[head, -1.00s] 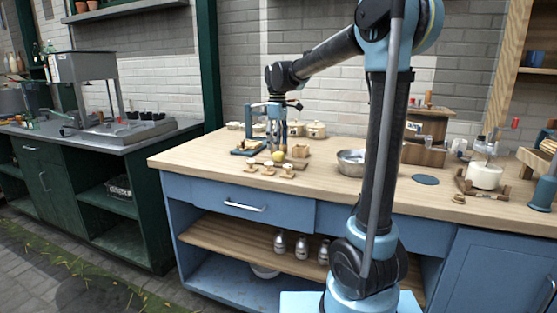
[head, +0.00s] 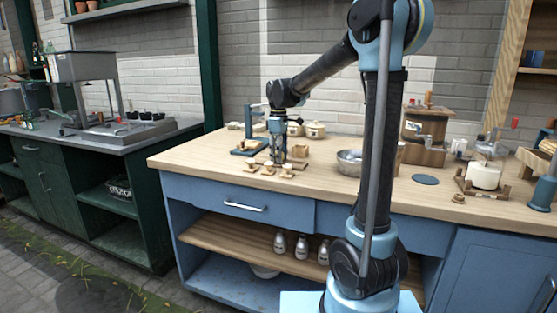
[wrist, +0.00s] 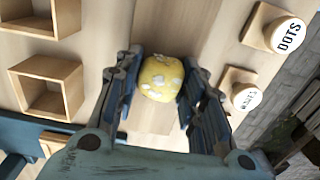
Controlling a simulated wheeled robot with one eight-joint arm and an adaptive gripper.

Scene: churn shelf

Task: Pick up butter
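The butter, a round yellow lump with white patches (wrist: 162,78), is in the middle of the wrist view on the wooden worktop. My gripper (wrist: 161,88) points down over it, with one blue-grey finger on each side. The fingers are apart, and narrow gaps seem to show between them and the butter. In the head view my gripper (head: 277,160) is low over the left part of the counter, and it hides the butter there.
Wooden stamps (head: 268,171) stand in front of my gripper; labelled ones (wrist: 285,36) show at right in the wrist view. Small open wooden boxes (wrist: 47,87) lie to the left. A blue press (head: 250,147) and lidded pots (head: 315,130) stand behind, a metal bowl (head: 349,162) to the right.

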